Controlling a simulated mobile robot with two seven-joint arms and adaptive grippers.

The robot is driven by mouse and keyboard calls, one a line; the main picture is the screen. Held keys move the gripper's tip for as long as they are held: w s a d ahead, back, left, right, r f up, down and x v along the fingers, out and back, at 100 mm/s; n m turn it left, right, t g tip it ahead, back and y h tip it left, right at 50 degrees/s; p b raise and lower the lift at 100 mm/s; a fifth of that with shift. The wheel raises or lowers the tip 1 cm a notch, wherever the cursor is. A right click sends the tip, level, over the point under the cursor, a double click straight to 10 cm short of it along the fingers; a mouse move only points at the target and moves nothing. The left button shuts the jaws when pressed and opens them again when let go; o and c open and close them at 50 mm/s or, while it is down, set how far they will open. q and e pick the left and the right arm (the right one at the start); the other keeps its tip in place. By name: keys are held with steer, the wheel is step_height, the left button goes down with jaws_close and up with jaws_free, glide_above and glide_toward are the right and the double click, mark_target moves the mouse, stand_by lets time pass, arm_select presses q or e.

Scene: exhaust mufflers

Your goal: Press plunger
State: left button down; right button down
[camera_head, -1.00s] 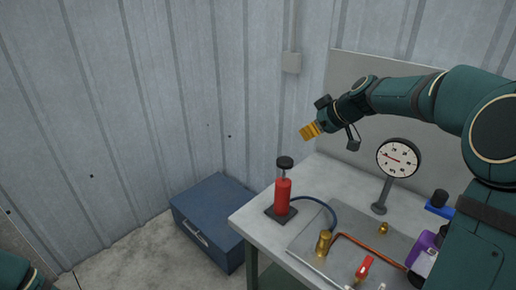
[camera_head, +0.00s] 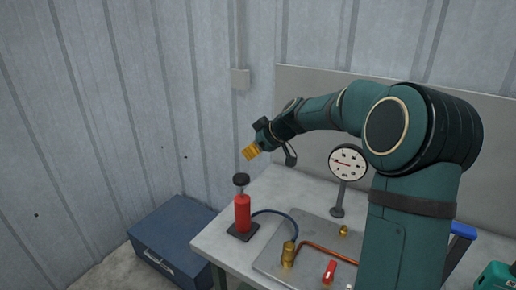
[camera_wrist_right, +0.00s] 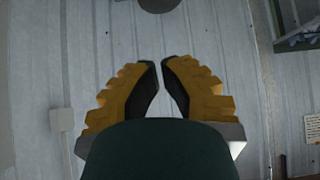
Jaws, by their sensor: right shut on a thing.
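The plunger is a black round knob (camera_head: 241,179) on a short rod, standing up from a red upright cylinder (camera_head: 242,213) on a dark base at the table's left corner. My right gripper (camera_head: 250,153), with yellow fingers, is above the knob and slightly to its right, apart from it. In the right wrist view its fingers (camera_wrist_right: 161,66) are drawn together with a narrow gap, and no object shows between them. A dark round shape at the top edge of that view (camera_wrist_right: 159,4) may be the knob; I cannot tell for sure. My left gripper is out of view.
A round gauge (camera_head: 347,163) stands behind on the grey table (camera_head: 215,238). A blue hose (camera_head: 277,213) runs from the cylinder to brass fittings, a copper pipe and a red valve (camera_head: 329,272). A blue toolbox (camera_head: 170,235) is on the floor. Corrugated wall stands behind.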

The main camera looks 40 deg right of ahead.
mark_target(243, 175)
steer(key=x, duration=0.5)
steer(key=shift+w+f, duration=0.15)
step_height(243, 175, down, 2)
steer(key=shift+f, duration=0.15)
steer(key=shift+f+b, duration=0.35)
steer(key=shift+f, duration=0.3)
